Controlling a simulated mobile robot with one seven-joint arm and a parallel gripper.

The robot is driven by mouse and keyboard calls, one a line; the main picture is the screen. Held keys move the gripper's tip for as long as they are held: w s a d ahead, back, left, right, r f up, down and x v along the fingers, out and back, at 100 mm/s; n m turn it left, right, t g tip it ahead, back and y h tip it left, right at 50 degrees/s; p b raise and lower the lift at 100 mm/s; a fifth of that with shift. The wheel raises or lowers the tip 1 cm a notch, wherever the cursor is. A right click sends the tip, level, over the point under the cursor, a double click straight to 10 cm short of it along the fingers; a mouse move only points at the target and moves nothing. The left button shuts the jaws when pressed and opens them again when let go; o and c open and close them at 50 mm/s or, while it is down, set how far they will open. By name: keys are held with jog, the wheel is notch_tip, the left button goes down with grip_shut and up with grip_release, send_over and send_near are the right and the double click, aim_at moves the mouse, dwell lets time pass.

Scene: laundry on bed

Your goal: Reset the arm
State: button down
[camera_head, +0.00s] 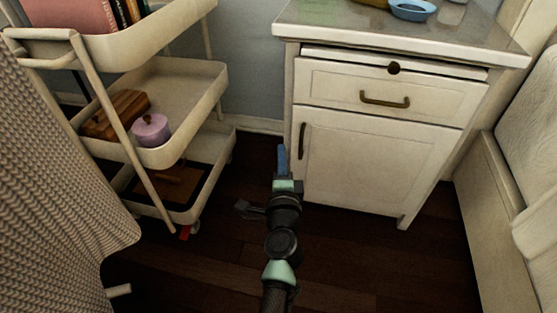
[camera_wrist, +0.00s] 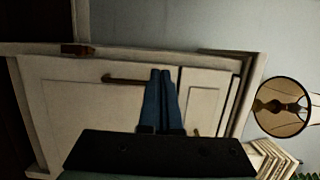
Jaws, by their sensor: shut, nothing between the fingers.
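My gripper (camera_head: 283,160) is in the middle of the head view, in front of the left edge of a white cabinet. Its blue fingers are together and hold nothing. My arm reaches up from the bottom edge of the picture. In the wrist view my gripper (camera_wrist: 160,73) points toward the cabinet, with the two blue fingers side by side. The cabinet (camera_head: 380,150) has a drawer with a brass handle (camera_head: 385,101) above a door with a dark handle (camera_head: 301,141). The wrist view shows the cabinet (camera_wrist: 75,115) turned sideways.
A cream three-tier cart (camera_head: 185,95) stands at the left, holding books, a wooden item (camera_head: 116,114) and a lilac pot (camera_head: 151,130). A knitted cover (camera_head: 55,190) fills the left edge. A blue bowl (camera_head: 412,9) sits on the cabinet top. Dark floor (camera_head: 350,260) is clear in front.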

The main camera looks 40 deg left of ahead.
jog(key=shift+s+d, duration=0.3)
jog(key=shift+s, duration=0.4)
jog(key=shift+s+d, duration=0.3)
jog(key=shift+s, duration=0.4)
